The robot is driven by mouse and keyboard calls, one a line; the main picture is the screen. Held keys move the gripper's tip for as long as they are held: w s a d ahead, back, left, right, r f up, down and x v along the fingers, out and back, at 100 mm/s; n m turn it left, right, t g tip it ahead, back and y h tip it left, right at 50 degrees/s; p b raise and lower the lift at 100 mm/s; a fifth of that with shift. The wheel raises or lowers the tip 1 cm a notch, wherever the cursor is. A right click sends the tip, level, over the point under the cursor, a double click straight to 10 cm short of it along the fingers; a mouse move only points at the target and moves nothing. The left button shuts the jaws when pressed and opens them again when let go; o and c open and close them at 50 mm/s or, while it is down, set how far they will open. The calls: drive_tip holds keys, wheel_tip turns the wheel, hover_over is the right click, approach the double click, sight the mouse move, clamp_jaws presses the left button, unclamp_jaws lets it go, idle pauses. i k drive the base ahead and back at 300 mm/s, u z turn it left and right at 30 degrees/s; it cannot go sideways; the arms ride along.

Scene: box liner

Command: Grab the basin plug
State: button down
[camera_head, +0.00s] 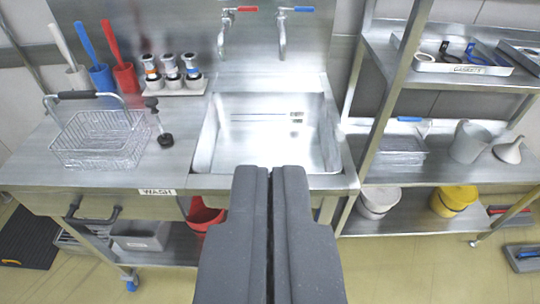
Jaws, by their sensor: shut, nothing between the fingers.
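My gripper (271,172) is shut and empty, with its two dark fingers side by side. It points at the front edge of the steel sink basin (205,140) and hides part of that edge. A small black piece with a thin stem and a wider dark foot (165,140) is on the steel counter, left of the basin and beside the wire basket. It may be the basin plug, but I cannot tell for sure. It is up and to the left of my fingertips, apart from them.
A wire basket (98,140) with a black handle is on the counter at left. Brushes in holders (127,78) and a rack with several small items (172,84) stand behind. Two taps (282,38) hang over the basin. Steel shelves (440,170) with an upright post stand at right.

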sight(151, 102)
drive_tip(key=z, duration=0.75)
drive_tip(key=i, duration=1.35)
drive_tip(key=u, duration=1.4)
